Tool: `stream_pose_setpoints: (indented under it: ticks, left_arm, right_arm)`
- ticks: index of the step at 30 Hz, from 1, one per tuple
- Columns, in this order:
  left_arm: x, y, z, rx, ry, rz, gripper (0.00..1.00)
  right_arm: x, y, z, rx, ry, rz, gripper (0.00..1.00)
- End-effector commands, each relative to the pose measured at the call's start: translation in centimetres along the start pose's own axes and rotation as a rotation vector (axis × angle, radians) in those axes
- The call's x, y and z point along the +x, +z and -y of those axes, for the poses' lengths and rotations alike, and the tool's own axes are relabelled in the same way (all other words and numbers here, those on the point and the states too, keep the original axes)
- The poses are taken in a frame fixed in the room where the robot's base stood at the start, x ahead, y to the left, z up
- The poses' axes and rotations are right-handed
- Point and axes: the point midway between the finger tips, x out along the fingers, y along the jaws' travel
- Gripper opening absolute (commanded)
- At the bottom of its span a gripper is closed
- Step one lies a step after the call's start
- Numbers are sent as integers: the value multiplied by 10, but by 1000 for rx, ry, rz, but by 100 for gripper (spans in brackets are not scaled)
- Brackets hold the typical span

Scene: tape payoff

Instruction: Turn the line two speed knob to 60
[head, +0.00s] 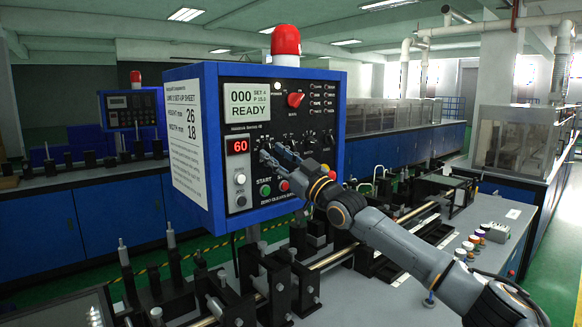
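The blue control box (212,150) stands in the middle of the head view, its black panel facing right. A small red display (239,147) on the panel reads 60. A larger screen (247,105) reads 000 and READY. My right gripper (270,153) reaches in from the right, its fingertips at the panel just right of the red display. The fingers cover that part of the panel, so any speed knob there is hidden. I cannot tell whether they touch or grip a knob. My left gripper is not in view.
A red rotary knob (295,99) sits higher on the panel. A green button (265,190) and a red button (284,186) are just below my fingers. A set-up sheet (186,135) is on the box's left side. Machine rails and posts fill the bench below.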

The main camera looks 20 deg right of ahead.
Motion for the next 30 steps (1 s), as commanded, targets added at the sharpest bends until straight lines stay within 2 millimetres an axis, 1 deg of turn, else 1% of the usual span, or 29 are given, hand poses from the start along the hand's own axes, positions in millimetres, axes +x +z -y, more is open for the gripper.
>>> stream_pose_setpoints:
  ticks: [5,15,21,25,30]
  left_arm:
    - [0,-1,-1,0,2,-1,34]
    - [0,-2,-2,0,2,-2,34]
    - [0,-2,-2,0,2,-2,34]
    - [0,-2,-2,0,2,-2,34]
    - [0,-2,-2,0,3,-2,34]
  right_arm:
    - [-20,2,0,1,0,3,34]
    - [-76,2,0,-2,0,5,34]
    - [-103,1,-1,-3,1,3,34]
    - [-112,1,-1,-2,1,2,34]
    - [-116,0,-1,-2,1,1,34]
